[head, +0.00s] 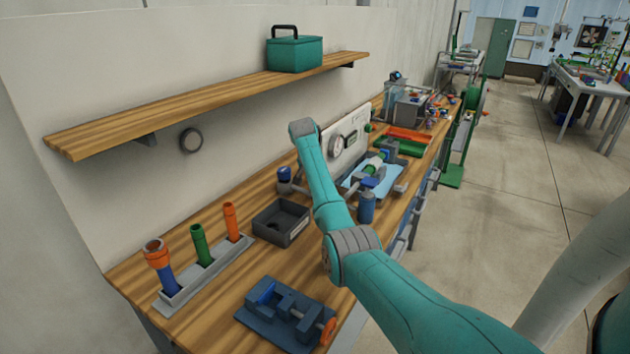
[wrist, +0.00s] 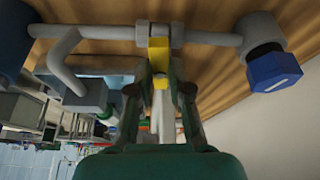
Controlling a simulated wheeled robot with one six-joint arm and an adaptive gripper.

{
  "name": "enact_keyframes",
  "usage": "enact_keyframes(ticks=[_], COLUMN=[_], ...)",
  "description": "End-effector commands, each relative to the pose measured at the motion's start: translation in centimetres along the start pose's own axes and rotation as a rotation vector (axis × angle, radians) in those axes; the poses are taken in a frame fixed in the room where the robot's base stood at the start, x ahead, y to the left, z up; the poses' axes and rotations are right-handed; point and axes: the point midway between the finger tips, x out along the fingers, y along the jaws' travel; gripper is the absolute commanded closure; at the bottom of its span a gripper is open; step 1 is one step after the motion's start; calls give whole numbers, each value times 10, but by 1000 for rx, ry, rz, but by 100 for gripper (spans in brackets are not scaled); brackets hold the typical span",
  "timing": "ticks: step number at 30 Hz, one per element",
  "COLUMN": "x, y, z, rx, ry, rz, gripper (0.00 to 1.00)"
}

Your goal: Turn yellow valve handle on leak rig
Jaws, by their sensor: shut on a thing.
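In the wrist view, the yellow valve handle (wrist: 158,52) sits at the middle of a grey pipe (wrist: 112,31). My gripper (wrist: 160,88) is shut on the handle, with one dark finger on each side of it. A blue hex cap (wrist: 273,70) is on the pipe's right end. In the head view, my arm hides the gripper, the yellow handle and much of the leak rig. The rig's pale panel with a round gauge (head: 337,147) shows just right of my arm.
An open dark box (head: 282,222), a rack with coloured tubes (head: 205,268) and a blue vise (head: 285,315) stand on the wooden bench. A blue cylinder (head: 366,207) stands right of my arm. A shelf (head: 200,105) with a green toolbox (head: 294,53) hangs above.

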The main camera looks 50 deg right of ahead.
Motion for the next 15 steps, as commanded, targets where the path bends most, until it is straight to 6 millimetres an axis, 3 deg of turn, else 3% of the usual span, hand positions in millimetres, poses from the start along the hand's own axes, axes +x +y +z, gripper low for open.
enact_keyframes(ticks=[15], x=[1], y=[6], z=[-2], rx=[-429], ry=[0], rz=[-179], gripper=[100])
